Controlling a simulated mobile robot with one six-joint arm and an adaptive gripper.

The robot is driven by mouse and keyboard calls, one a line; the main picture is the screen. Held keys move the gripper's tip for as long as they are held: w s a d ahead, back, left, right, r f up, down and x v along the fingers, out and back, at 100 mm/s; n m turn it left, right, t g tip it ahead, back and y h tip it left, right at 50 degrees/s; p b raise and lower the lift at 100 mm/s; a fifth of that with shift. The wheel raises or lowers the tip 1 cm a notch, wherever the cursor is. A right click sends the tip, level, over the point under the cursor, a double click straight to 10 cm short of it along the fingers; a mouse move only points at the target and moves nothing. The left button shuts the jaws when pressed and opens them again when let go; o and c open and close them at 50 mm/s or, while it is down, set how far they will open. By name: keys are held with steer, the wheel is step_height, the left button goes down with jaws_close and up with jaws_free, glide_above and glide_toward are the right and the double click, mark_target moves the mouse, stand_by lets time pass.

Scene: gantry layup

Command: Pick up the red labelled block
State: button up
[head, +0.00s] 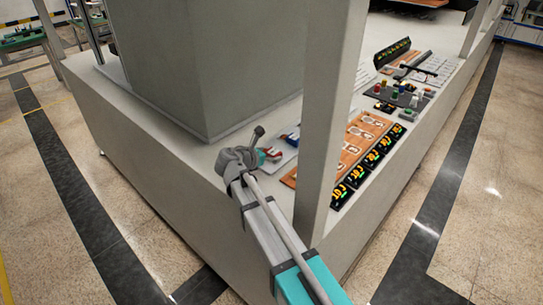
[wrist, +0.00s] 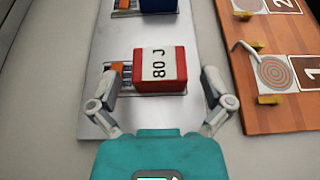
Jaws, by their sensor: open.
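My gripper (wrist: 158,88) is open, with one finger on each side of the block. Gaps show between the fingers and the block's sides. In the head view the red block (head: 272,154) shows small next to my gripper (head: 256,140), on the light counter.
A blue block (wrist: 159,5) lies farther along the plate. A wooden board (wrist: 270,90) with a round target and numbered cards lies at right. In the head view a grey post (head: 328,110) and a large grey column (head: 225,65) stand close to my arm.

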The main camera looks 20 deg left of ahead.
mark_target(275, 151)
steer(key=shift+b+x, duration=0.4)
steer(key=shift+x, duration=1.05)
steer(key=c, duration=1.2)
steer(key=shift+o, duration=0.2)
steer(key=shift+r, duration=0.1)
step_height(275, 151, up, 10)
steer(key=p, duration=1)
